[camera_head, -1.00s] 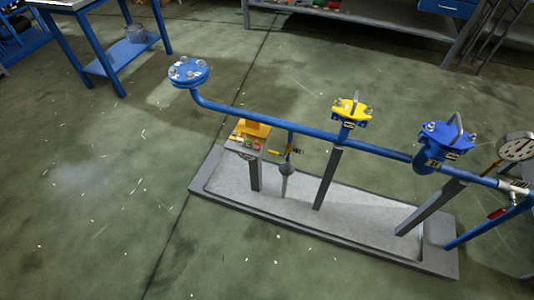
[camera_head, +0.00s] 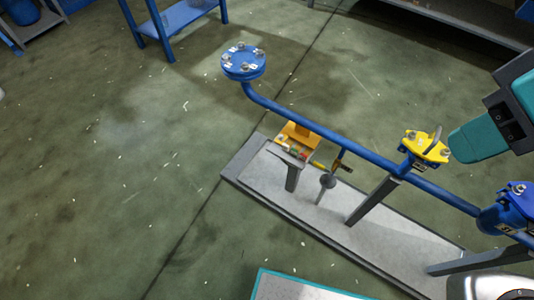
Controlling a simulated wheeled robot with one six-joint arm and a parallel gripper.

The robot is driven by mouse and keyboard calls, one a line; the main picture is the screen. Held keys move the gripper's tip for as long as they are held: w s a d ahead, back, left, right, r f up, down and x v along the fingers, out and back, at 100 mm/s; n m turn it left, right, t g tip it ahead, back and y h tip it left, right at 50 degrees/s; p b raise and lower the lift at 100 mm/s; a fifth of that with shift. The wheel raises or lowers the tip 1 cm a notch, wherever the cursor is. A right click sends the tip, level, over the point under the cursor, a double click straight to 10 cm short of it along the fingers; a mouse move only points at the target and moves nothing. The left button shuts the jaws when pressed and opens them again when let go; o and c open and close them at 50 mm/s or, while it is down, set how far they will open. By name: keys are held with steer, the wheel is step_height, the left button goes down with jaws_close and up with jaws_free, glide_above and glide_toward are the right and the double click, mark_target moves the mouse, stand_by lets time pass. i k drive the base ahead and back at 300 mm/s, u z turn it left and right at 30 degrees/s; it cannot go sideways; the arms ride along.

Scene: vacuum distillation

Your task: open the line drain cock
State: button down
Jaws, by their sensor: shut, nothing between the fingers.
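The line drain cock (camera_head: 339,161) hangs under the blue pipe, left of the yellow-flanged post. Its small yellow lever (camera_head: 318,165) appears to stick out to the left, across the short drain stub. A small grey funnel (camera_head: 327,181) stands just below it; the gap between them is too small to judge. My gripper (camera_head: 455,146) comes in from the right edge, with a dark body and teal fingers. It looks shut and empty. It is in the air beside the yellow flange, well to the right of the cock; whether it touches the flange is unclear.
The blue pipe (camera_head: 302,123) runs from a bolted blue flange (camera_head: 243,62) past the yellow flange (camera_head: 427,147) to a blue one (camera_head: 517,189). A post with a yellow-topped box (camera_head: 297,137) stands left of the cock. The grey tray (camera_head: 265,205) lies underneath.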

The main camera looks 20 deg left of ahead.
mark_target(315, 164)
steer(key=u, duration=0.2)
steer(key=i, duration=0.2)
steer(key=z, duration=1.55)
steer(key=k, duration=0.75)
steer(key=u, duration=1.35)
